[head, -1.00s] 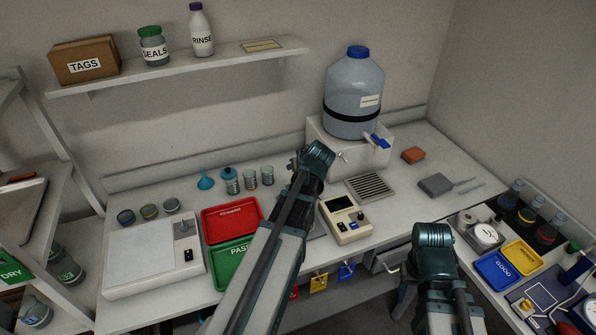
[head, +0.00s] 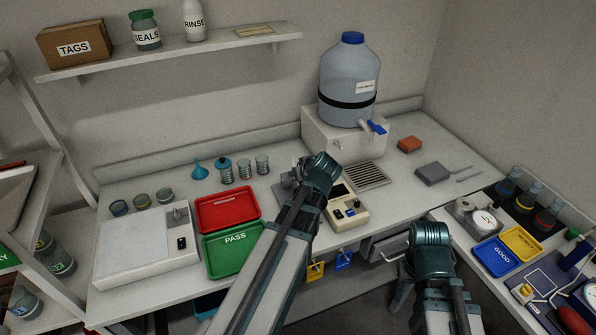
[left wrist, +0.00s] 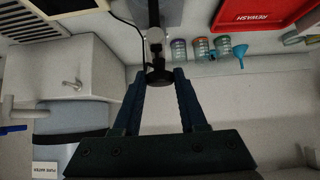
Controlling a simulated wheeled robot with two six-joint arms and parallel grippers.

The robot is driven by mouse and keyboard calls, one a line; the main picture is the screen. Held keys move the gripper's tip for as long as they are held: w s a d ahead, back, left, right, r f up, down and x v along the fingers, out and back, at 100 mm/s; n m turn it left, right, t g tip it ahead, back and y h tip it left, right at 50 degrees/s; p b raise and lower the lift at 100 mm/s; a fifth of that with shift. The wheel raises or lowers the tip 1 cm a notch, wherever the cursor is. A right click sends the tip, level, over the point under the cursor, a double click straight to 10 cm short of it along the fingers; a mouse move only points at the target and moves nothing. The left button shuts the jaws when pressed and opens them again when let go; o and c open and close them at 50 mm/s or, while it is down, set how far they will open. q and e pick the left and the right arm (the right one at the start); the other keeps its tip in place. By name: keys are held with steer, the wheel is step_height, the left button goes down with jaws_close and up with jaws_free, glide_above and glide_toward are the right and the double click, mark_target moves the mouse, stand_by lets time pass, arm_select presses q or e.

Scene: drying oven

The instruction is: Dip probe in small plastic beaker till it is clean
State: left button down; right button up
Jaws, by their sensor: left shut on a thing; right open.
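My left gripper (left wrist: 160,82) is shut on a dark, round-ended thing that looks like the probe (left wrist: 157,68), with a black cable running beside it. In the head view my left gripper (head: 320,172) is over the bench, left of the beige meter (head: 346,206); its fingers and the probe tip are hidden. Three small clear beakers (head: 244,169) stand at the back of the bench, near a blue funnel (head: 199,170). Three small cups (head: 142,203) stand farther left. I cannot tell which is the plastic beaker. My right gripper (head: 432,238) is open and empty at the lower right.
A red tray (head: 205,215) and a green PASS tray (head: 215,262) lie left of my left arm. A big water bottle (head: 348,85) stands on a white base behind. A grate (head: 366,174) lies in front of it. Free bench space lies around the grey block (head: 433,173).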

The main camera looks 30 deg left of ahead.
arm_select(q)
steer(key=shift+s+d+f, duration=0.3)
steer(key=shift+s, duration=0.05)
steer(key=c, duration=0.6)
jaws_free()
steer(key=shift+o, duration=0.6)
steer(key=shift+w, duration=0.1)
steer(key=shift+r, duration=0.15)
steer(key=p+v, duration=0.9)
steer(key=v, duration=0.4)
steer(key=shift+d+r, duration=0.2)
steer(key=shift+f, duration=0.1)
